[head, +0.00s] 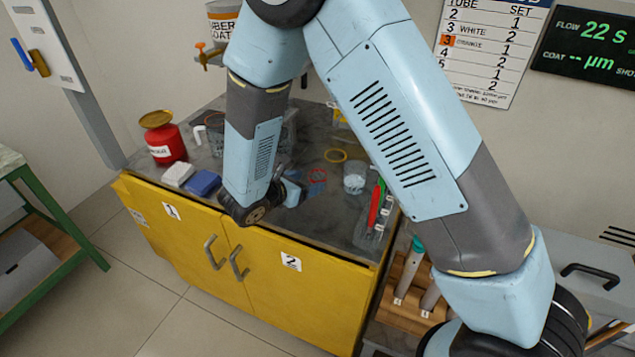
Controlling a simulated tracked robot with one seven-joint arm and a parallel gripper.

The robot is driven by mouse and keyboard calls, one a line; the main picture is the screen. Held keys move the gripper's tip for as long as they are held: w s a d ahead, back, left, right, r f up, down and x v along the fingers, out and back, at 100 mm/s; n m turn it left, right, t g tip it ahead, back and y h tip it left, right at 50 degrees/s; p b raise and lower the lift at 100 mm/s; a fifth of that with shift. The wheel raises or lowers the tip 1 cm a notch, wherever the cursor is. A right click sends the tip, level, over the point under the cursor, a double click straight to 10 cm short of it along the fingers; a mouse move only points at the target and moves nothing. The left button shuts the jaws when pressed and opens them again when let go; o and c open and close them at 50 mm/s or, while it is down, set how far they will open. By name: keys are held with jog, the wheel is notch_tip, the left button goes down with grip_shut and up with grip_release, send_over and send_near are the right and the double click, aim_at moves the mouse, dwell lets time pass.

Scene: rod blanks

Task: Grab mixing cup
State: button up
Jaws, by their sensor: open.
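A small clear cup (355,179), which looks like the mixing cup, stands upright on the grey top of the yellow cabinet (325,228), right of centre. Something pale shows in it; I cannot tell what. My gripper (302,190) is low over the cabinet top, left of the cup and apart from it. My forearm hides much of the gripper; it is open, and I see nothing held in it.
A red can (164,138), a white block (178,175) and a blue block (203,183) are at the left. A tapped container (222,22) is behind.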

aim_at(323, 175)
jog(key=shift+x, duration=4)
jog(key=shift+w+r, duration=0.1)
jog(key=shift+r, duration=0.05)
jog(key=shift+c, duration=0.4)
jog(key=c, duration=0.6)
